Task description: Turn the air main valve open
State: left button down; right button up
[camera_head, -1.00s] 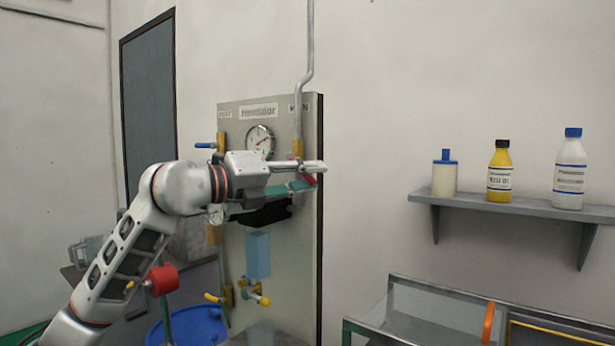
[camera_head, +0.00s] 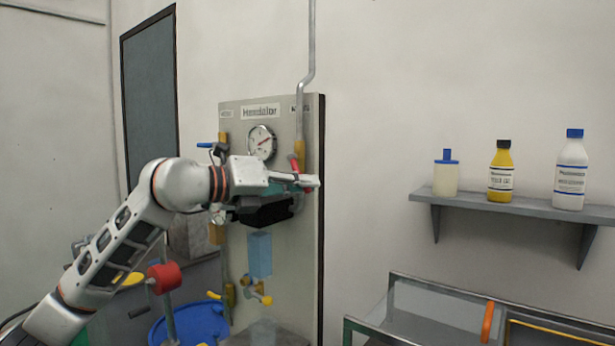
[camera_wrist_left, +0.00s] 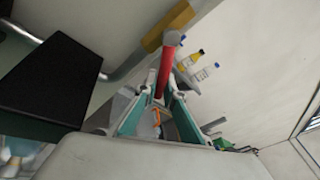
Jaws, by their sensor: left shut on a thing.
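The air main valve has a red lever (camera_head: 293,163) at the brass fitting (camera_head: 300,152) on the right pipe of the grey panel. My left gripper (camera_head: 306,183) reaches across the panel from the left and is shut on this lever. The lever's upper end shows above the fingers; its middle is hidden by them. In the left wrist view, the red lever (camera_wrist_left: 167,68) runs between the two teal-sided fingers (camera_wrist_left: 158,92), with its round end near the brass fitting (camera_wrist_left: 166,26). My right gripper is not in view.
A round gauge (camera_head: 262,142) and a blue-handled valve (camera_head: 205,145) sit on the panel near my wrist. A dark block (camera_head: 265,212) is just below the gripper. A shelf (camera_head: 500,203) with bottles is to the right. Wall space between panel and shelf is free.

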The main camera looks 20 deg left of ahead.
pick_arm(q)
jog(key=shift+w+a+f+m+y+p, duration=0.2)
jog(key=shift+a+m+y+p, duration=0.35)
jog(key=shift+m, duration=0.4)
jog(key=shift+w+a+f+m+y+p, duration=0.2)
jog(key=shift+w+a+m+y+p, duration=0.1)
jog(key=shift+a+m, duration=0.55)
jog(key=shift+w+a+f+m+y+p, duration=0.2)
jog(key=shift+a+m+y+p, duration=0.2)
jog(key=shift+m, duration=0.7)
jog(key=shift+a, duration=0.1)
jog(key=c, duration=2.1)
grip_release()
jog(key=v, duration=1.2)
jog(key=shift+r, duration=0.2)
